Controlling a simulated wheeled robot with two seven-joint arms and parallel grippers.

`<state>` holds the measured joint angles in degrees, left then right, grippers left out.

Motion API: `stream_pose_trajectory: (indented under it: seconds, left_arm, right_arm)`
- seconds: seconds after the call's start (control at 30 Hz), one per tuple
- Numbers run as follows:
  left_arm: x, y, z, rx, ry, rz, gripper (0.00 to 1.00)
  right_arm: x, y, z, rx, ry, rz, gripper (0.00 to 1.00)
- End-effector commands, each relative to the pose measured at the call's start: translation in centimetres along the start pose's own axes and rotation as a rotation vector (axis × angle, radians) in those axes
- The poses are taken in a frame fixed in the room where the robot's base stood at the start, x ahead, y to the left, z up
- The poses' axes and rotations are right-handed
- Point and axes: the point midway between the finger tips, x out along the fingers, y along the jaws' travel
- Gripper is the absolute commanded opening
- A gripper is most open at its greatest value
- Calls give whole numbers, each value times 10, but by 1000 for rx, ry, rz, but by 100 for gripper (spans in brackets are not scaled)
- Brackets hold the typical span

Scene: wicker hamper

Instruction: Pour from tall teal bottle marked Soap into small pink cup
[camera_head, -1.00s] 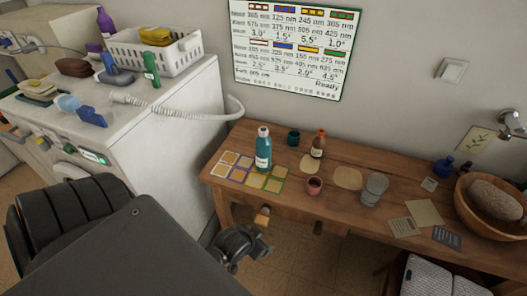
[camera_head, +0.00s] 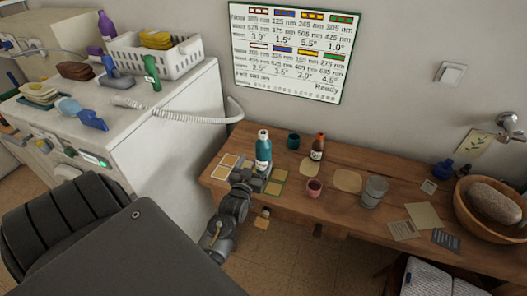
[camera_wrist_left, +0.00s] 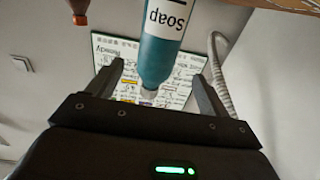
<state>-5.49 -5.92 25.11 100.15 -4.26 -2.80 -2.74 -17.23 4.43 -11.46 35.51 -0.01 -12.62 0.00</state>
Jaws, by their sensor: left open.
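The tall teal bottle (camera_head: 263,151) with a white cap stands upright near the left end of the wooden table. Its label, reading "Soap", shows upside down on the bottle in the left wrist view (camera_wrist_left: 165,35). My left gripper (camera_head: 262,172) is open at the front of the bottle and partly hides its lower part. In the wrist view the bottle lies between the two fingers (camera_wrist_left: 160,72), with a gap on each side. The small pink cup (camera_head: 314,188) stands upright to the bottle's right, apart from the gripper. My right gripper is not in view.
A brown bottle (camera_head: 318,147) and a dark teal cup (camera_head: 293,140) stand behind. A clear glass (camera_head: 375,191) is right of the pink cup. Colored cards (camera_head: 278,174) lie around the teal bottle. A wooden bowl (camera_head: 463,205) is at the far right. A white machine (camera_head: 190,130) stands left.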

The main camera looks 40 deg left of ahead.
Motion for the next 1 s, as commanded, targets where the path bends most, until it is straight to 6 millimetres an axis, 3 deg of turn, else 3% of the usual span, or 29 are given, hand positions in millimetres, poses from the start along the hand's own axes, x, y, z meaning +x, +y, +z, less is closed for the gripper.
stream_pose_trajectory:
  seconds: [0.2,0.53,0.8,1.0]
  left_arm:
    - [35,1,-2,0,0,1,80]
    - [50,1,-1,1,-1,1,80]
    - [87,4,1,0,-1,1,80]
    - [98,4,3,1,-1,1,80]
  right_arm:
    - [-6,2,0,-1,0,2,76]
    - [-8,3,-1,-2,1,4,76]
    - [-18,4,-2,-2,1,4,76]
    - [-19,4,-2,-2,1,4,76]
